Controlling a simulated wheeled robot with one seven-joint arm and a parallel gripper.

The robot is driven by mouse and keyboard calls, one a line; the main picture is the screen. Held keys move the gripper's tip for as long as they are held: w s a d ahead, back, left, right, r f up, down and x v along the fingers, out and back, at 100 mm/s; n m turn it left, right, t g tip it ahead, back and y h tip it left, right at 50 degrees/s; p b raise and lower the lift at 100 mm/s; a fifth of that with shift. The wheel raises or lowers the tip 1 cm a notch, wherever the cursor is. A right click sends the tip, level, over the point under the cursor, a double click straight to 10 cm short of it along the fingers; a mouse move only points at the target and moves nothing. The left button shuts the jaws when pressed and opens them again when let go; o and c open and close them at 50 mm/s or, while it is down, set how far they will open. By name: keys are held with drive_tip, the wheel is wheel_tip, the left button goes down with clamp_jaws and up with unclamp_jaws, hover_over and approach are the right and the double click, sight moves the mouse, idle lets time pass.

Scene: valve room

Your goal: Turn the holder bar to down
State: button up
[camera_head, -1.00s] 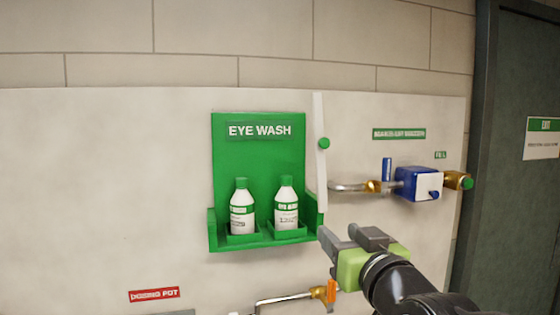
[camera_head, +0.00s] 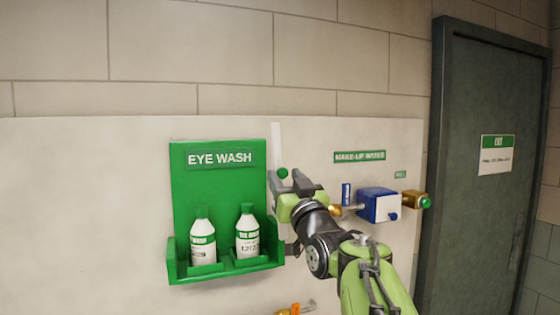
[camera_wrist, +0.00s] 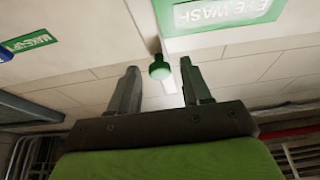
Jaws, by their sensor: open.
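The holder bar (camera_head: 276,145) is a white upright strip at the right edge of the green eye wash station (camera_head: 218,215). A green knob (camera_head: 282,173) sits on it. My gripper (camera_head: 284,180) is in front of the bar at the knob and hides its lower part in the head view. In the wrist view my gripper (camera_wrist: 158,66) is open, with one finger on each side of the green knob (camera_wrist: 160,70). The knob shows between the fingertips with gaps beside it; I cannot tell how deep it sits.
Two white bottles (camera_head: 248,236) stand in the station's tray, left of my gripper. A blue valve box (camera_head: 378,205) with brass fittings is on the wall to the right. A dark green door (camera_head: 478,230) is farther right. An orange handle (camera_head: 294,310) shows low down.

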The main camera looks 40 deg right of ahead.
drive_tip(key=x, duration=0.2)
drive_tip(key=shift+w+p, duration=0.25)
drive_tip(key=shift+p, duration=0.05)
drive_tip(key=shift+s, duration=0.1)
drive_tip(key=shift+c, duration=0.9)
clamp_jaws()
